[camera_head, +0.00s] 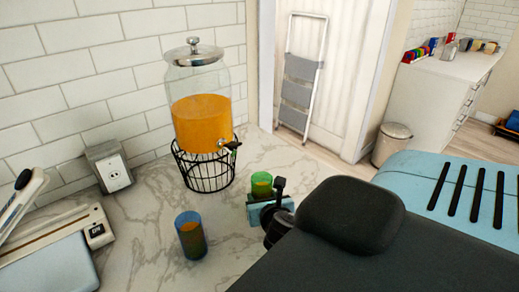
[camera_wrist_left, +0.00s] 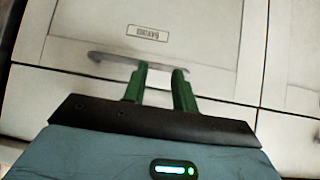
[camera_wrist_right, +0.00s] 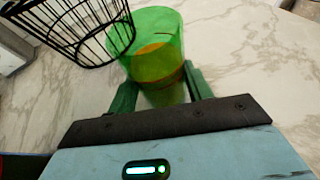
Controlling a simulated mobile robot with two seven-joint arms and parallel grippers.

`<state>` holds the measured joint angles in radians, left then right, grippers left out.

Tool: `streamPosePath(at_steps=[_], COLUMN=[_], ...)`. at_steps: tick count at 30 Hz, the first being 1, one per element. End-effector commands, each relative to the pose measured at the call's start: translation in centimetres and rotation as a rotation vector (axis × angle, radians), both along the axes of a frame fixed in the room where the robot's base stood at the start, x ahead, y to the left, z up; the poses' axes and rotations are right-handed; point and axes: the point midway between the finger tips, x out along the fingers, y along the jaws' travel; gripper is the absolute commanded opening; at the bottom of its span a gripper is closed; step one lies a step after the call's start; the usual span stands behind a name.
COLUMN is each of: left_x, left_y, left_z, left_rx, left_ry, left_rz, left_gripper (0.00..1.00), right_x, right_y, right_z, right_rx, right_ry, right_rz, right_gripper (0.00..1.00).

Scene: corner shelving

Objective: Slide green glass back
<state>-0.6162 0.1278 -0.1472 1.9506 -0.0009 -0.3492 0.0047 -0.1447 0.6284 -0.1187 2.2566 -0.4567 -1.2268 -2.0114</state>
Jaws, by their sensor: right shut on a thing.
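The green glass (camera_head: 262,184) stands on the marble counter (camera_head: 150,235), just right of the wire stand, with orange liquid inside. My right gripper (camera_head: 258,200) is at the glass, and part of the glass is hidden behind it. In the right wrist view the green glass (camera_wrist_right: 150,45) sits between the two green fingers of my right gripper (camera_wrist_right: 158,88), which is shut on it. My left gripper (camera_wrist_left: 160,75) shows only in the left wrist view.
A drink dispenser (camera_head: 201,122) with orange liquid stands on a black wire stand (camera_head: 205,175), close to the green glass. A blue glass (camera_head: 190,236) stands nearer the front. Bare counter surrounds the glasses.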

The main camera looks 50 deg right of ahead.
Motion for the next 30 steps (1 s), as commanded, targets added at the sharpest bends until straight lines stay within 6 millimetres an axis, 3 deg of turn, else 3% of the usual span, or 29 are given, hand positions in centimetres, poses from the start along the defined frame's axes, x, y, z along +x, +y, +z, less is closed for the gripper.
streamPosePath(at_steps=[30], left_x=[0.0], left_y=[0.0], left_z=[0.0], left_rx=[0.0], left_ry=[0.001], left_rz=[0.0], left_gripper=[0.28], right_x=[-0.6], right_y=[-4.4], right_z=[-0.2], right_rx=[-0.002], right_ry=[0.005], right_rz=[-0.003], right_gripper=[0.16])
